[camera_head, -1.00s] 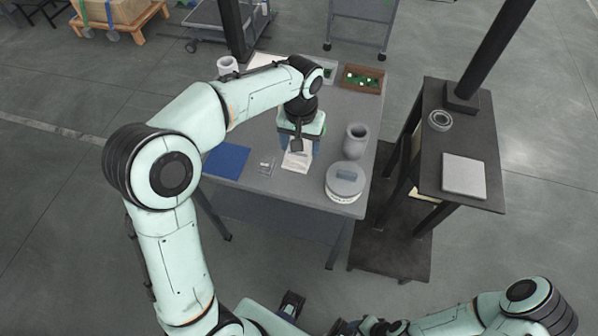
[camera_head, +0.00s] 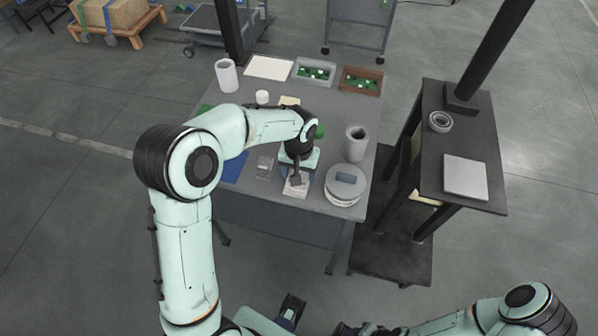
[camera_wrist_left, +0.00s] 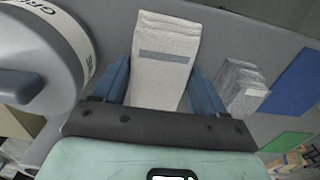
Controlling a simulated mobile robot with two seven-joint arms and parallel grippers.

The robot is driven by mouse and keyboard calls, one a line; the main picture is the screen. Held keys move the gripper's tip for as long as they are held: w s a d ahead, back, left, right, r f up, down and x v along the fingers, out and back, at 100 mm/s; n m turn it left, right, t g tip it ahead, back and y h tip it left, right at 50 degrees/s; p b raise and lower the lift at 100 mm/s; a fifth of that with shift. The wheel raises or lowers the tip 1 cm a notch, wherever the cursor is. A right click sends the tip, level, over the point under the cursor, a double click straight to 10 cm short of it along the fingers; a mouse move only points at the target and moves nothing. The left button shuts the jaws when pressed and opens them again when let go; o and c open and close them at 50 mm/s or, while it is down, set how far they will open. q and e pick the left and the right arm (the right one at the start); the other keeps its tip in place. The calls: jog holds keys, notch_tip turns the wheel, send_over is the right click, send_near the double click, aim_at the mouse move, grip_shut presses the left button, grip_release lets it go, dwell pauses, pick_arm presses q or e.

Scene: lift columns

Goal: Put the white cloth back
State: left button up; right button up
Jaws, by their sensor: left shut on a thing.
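The white cloth (camera_wrist_left: 165,60) is a folded, flat stack with a grey stripe. My left gripper (camera_head: 297,182) is shut on it, with a blue finger along each side in the left wrist view (camera_wrist_left: 163,90). In the head view the cloth (camera_head: 296,190) shows under the gripper near the table's front edge, between the clear block and the round lidded tub. I cannot tell whether it touches the table.
The grey table (camera_head: 285,222) holds a round lidded tub (camera_head: 345,190), a grey jar (camera_head: 356,145), a clear block (camera_head: 264,167), a blue mat (camera_head: 236,168), a white cup (camera_head: 226,76) and parts bins (camera_head: 361,80) at the back. A dark stand (camera_head: 465,140) is at right.

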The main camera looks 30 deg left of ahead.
pick_arm(q)
jog(key=shift+f, duration=0.15)
jog(key=o, duration=1)
jog(key=shift+r, duration=0.45)
notch_tip(320, 180, up, 12)
jog(key=shift+f+p, duration=0.25)
jog(key=shift+p, duration=0.4)
